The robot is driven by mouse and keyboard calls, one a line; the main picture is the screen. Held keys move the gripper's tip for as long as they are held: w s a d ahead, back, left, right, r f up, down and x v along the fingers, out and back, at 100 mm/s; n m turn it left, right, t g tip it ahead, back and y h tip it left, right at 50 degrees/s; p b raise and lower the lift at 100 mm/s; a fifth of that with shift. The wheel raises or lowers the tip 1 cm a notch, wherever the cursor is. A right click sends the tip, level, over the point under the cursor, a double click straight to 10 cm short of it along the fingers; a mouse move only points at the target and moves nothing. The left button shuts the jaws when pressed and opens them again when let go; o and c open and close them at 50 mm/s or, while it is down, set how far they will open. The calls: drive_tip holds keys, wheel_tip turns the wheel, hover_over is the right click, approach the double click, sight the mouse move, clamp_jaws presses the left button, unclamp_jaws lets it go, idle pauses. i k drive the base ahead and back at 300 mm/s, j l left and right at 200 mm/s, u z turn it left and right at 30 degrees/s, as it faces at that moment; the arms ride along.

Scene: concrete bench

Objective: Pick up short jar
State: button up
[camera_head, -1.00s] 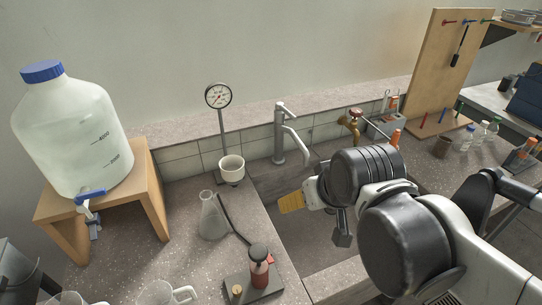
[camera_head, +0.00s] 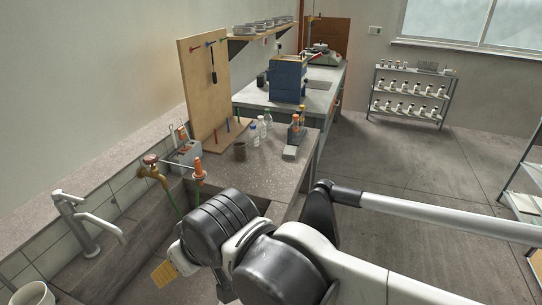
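A short brown jar (camera_head: 240,151) stands upright on the concrete bench beyond the sink, in front of the wooden pegboard. It is small in the view, and I cannot be sure that it is the short jar of the task. My gripper end (camera_head: 168,272) is over the sink area, well in front of and to the left of this jar, with a yellow piece showing. My arm hides most of the gripper, so I cannot see its fingers clearly. No held object shows.
Several small bottles (camera_head: 262,127) and a rack with orange caps (camera_head: 296,130) stand right of the jar. A blue box (camera_head: 289,79) stands on the farther bench. Open floor lies right.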

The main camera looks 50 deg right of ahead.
sight(239, 147)
drive_tip(key=z, duration=1.15)
